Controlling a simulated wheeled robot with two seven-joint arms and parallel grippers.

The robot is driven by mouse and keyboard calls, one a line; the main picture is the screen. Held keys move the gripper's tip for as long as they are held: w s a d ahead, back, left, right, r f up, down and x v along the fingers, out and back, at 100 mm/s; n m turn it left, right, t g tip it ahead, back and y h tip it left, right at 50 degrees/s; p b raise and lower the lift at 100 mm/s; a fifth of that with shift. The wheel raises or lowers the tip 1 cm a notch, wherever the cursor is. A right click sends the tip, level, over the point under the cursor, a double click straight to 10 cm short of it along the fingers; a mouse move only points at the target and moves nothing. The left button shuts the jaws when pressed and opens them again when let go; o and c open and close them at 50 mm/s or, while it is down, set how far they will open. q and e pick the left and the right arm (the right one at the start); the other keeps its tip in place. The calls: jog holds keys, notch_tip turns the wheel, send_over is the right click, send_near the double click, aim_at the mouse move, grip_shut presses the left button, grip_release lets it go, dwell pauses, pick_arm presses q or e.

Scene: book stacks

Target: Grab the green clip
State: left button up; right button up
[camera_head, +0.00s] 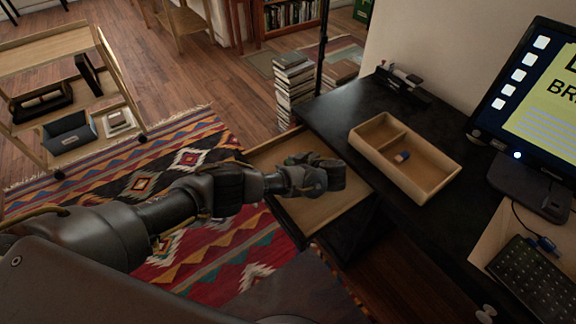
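No green clip can be made out in this view. My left gripper (328,176) is over the open drawer (318,212) of the black desk. The gripper and wrist hide part of the drawer's inside. I see the gripper from behind and the side, so its fingers and anything between them cannot be made out. My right gripper is not in view.
A monitor (535,85) and keyboard (540,280) are at the right. Book stacks (294,88) stand behind the drawer. A wooden cart (50,45) is at the left.

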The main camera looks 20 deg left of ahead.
aim_at(288, 165)
pick_arm(q)
grip_shut()
jog(key=shift+r, duration=0.5)
jog(key=r, duration=0.2)
jog(key=s+r, duration=0.1)
jog(key=r, duration=0.1)
jog(key=shift+s+p, duration=0.15)
jog(key=shift+p, duration=0.2)
jog(key=s+d+r+p, duration=0.1)
jog(key=s+r+p, duration=0.7)
jog(key=p, duration=1.1)
jog(key=shift+s+d+p, duration=0.2)
jog(key=shift+s+p, duration=0.1)
jog(key=shift+s, duration=2)
